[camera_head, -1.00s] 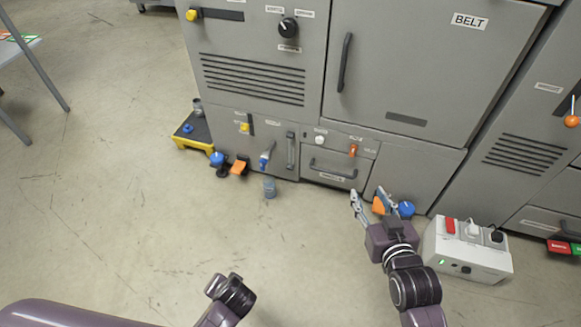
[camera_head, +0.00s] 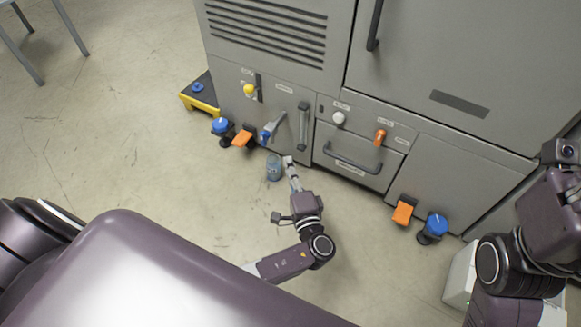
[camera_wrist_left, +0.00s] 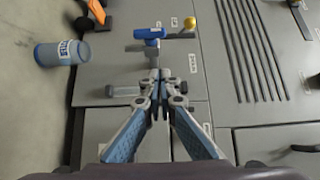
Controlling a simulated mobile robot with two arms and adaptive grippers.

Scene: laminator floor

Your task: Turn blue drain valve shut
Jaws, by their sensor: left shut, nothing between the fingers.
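The blue-handled valve (camera_head: 272,128) sits low on the grey cabinet's front, its handle slanting in the head view. In the left wrist view, its blue handle (camera_wrist_left: 150,33) lies beyond my fingertips, apart from them. My left gripper (camera_head: 289,163) is in front of the cabinet, just below and right of the valve. In the left wrist view the left gripper (camera_wrist_left: 158,78) has its fingertips together with nothing between them. My right arm shows at the right edge of the head view; its gripper is out of frame.
A jar (camera_head: 273,168) stands on the floor beside my left gripper. Two blue round knobs (camera_head: 220,125) (camera_head: 435,226) and orange pedals (camera_head: 243,138) (camera_head: 403,211) sit low along the cabinet. A yellow knob (camera_head: 250,89) is above the valve.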

